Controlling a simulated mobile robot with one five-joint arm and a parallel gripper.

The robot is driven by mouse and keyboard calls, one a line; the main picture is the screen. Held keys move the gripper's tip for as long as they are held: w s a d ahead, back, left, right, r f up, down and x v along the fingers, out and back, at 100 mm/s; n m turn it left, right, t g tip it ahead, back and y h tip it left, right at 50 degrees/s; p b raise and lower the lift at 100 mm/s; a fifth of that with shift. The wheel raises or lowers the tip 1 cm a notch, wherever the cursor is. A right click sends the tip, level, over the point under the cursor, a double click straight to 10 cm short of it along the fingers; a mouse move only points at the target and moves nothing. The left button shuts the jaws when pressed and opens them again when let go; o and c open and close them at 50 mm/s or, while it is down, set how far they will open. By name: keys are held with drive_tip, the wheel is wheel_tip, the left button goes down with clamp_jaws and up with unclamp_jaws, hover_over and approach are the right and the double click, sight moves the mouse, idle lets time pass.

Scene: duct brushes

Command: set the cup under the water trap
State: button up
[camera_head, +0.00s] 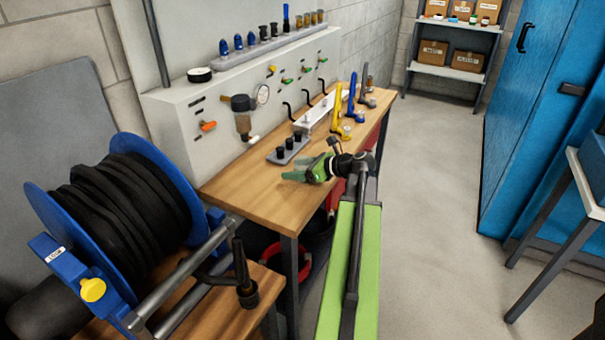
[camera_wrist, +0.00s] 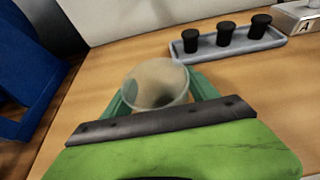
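A clear, frosted cup (camera_wrist: 156,80) is upright between the two teal fingers of my gripper (camera_wrist: 158,92) in the wrist view. The fingers flank it closely on both sides and look shut on it. Whether its base touches the bench is hidden. In the head view my gripper (camera_head: 300,174) is over the front part of the wooden bench, and the cup is too small to make out there. The water trap (camera_head: 242,118), with a dark top and a brownish bowl, hangs on the grey panel, behind and left of my gripper.
A grey tray with black plugs (camera_head: 287,151) lies on the bench (camera_head: 242,196) just behind my gripper; it also shows in the wrist view (camera_wrist: 228,40). A white rack (camera_head: 318,118) and yellow and blue brushes stand farther along. A blue hose reel (camera_head: 70,200) is at left.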

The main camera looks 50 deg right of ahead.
drive_tip(key=c, duration=1.2)
drive_tip(key=shift+o, duration=0.2)
wheel_tip(320, 180, up, 5)
drive_tip(key=p, duration=0.5)
drive_tip(key=s+d+r+p, duration=0.1)
drive_tip(key=d+r+p, duration=0.2)
drive_tip(key=d, duration=0.2)
drive_tip(key=s+d+r+p, duration=0.2)
drive_tip(key=d+r+p, duration=0.1)
drive_tip(key=d, duration=0.3)
drive_tip(key=shift+s, duration=0.25)
